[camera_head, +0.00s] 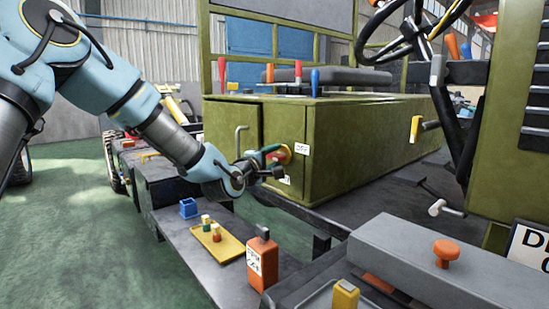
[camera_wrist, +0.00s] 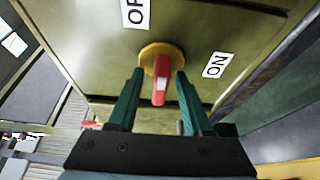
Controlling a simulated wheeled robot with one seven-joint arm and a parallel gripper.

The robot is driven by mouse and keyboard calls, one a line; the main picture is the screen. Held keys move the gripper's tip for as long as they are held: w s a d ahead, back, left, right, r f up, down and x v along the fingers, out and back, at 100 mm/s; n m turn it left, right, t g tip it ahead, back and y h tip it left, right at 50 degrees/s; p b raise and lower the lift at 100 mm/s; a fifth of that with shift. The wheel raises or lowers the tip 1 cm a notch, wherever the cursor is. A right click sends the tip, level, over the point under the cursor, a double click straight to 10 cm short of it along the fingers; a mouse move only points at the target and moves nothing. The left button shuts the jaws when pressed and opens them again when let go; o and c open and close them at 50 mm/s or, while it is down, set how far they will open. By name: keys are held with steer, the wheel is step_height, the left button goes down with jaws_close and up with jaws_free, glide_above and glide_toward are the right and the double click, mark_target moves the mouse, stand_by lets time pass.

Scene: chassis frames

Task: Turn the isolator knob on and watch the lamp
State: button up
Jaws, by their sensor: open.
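The isolator knob (camera_head: 283,154) has a red handle on a yellow round plate, on the olive box's side. In the wrist view the red handle (camera_wrist: 160,80) with a white stripe stands between my gripper's two green fingers. My gripper (camera_wrist: 158,76) is open, one finger on each side of the handle, with a gap visible at least on the right. An OFF label (camera_wrist: 136,12) is above left of the knob and an ON label (camera_wrist: 217,65) is to its right. In the head view my gripper (camera_head: 270,153) partly covers the knob. I cannot make out a lamp.
Below my arm, a step holds a blue open box (camera_head: 189,208), a yellow tray (camera_head: 229,250) with small cylinders, and an orange labelled container (camera_head: 262,262). A bent grey handle (camera_head: 240,138) sticks out left of the knob. Several coloured levers stand above the olive box (camera_head: 360,135).

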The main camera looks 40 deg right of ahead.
jaws_close()
stand_by(0.5)
